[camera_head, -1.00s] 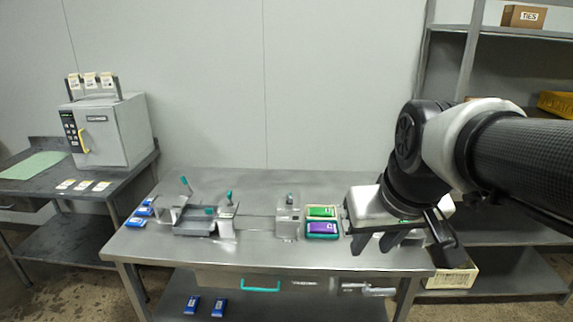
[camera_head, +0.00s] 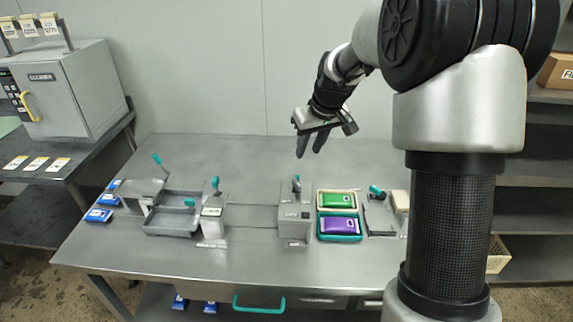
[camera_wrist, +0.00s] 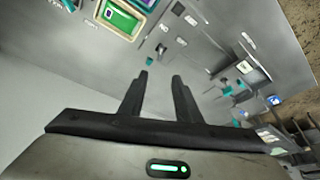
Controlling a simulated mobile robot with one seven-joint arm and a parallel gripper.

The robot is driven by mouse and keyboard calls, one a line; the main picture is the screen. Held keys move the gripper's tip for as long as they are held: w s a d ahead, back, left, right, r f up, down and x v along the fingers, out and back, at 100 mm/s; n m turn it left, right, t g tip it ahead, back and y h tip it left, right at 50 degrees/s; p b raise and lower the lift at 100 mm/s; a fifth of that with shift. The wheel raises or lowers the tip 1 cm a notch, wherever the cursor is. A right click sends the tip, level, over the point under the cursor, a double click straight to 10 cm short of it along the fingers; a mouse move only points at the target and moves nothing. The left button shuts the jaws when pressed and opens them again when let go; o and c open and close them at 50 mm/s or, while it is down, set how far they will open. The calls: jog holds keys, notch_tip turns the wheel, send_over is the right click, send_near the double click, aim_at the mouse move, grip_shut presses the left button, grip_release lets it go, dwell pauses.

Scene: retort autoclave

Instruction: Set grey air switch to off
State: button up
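A grey box (camera_head: 295,214) with a dark-lettered front and a small upright lever (camera_head: 296,184) on top stands mid-table in the head view. It may carry the grey air switch, but I cannot make out a switch labelled air or its setting. My gripper (camera_head: 309,152) hangs above and behind this box, fingers pointing down, empty and apart from everything. In the wrist view my gripper (camera_wrist: 160,74) shows two separated fingers with nothing between them. Grey fixtures with small knobs lie beyond the fingertips there, too small to read.
A green pouch (camera_head: 337,199) and a purple pouch (camera_head: 339,225) lie in trays right of the box. An oven-like cabinet (camera_head: 75,90) is on the left table. The table's back is clear.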

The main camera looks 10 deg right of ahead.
aim_at(296, 181)
jog(key=x, duration=1.7)
jog(key=shift+w+a+f, duration=0.15)
jog(key=shift+w, duration=0.05)
grip_shut()
